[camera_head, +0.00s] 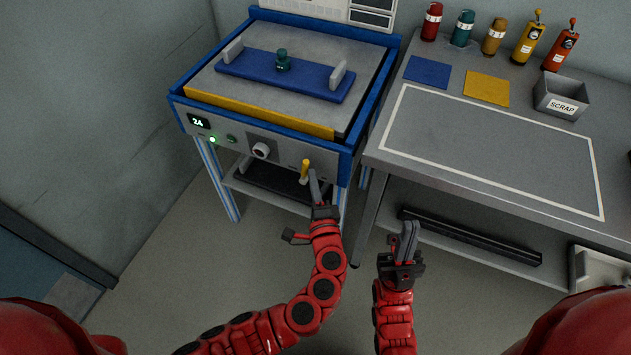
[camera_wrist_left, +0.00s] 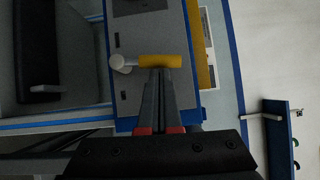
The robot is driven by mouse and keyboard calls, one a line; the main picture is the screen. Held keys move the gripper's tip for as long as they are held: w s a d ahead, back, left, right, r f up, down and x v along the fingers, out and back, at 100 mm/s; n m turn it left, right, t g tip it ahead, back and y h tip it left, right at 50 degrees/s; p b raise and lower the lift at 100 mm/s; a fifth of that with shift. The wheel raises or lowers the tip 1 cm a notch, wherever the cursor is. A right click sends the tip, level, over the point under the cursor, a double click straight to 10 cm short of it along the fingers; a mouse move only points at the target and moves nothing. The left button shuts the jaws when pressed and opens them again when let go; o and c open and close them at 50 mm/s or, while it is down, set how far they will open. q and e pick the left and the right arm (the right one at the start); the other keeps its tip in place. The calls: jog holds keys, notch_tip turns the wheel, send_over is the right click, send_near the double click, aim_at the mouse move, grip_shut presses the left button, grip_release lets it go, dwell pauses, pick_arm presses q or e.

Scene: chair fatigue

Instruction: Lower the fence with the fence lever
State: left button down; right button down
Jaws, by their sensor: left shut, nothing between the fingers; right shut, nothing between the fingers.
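The fence lever (camera_head: 305,166) has a yellow handle and sits low on the right part of the machine's front panel. In the left wrist view its yellow handle (camera_wrist_left: 160,61) lies crosswise right at my fingertips. The yellow fence (camera_head: 258,112) is a bar along the front edge of the machine top; a yellow strip (camera_wrist_left: 203,45) shows in the wrist view. My left gripper (camera_head: 313,174) is shut and empty, its tips at or just beside the handle; I cannot tell if they touch. My right gripper (camera_head: 408,226) is shut and empty, in front of the bench.
The bench (camera_head: 480,160) at right holds bottles, two coloured mats and a scrap bin (camera_head: 562,98). Floor is clear in front.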

pick_arm(q)
jog(key=a+n+g+p, duration=0.1)
jog(key=w+a+r+n+g+p, duration=0.1)
jog(key=n, duration=0.1)
jog(key=shift+a+r, duration=0.1)
jog(key=shift+r, duration=0.15)
jog(key=shift+w+a+n+g+h+p, duration=0.2)
jog(key=shift+a+n+g+h+p, duration=0.3)
jog(key=shift+n+p, duration=0.15)
jog(key=shift+w+a+n+g+h+p, duration=0.2)
jog(key=shift+a+n+g+h+p, duration=0.25)
jog(key=shift+n+p, duration=0.2)
jog(key=shift+f, duration=0.1)
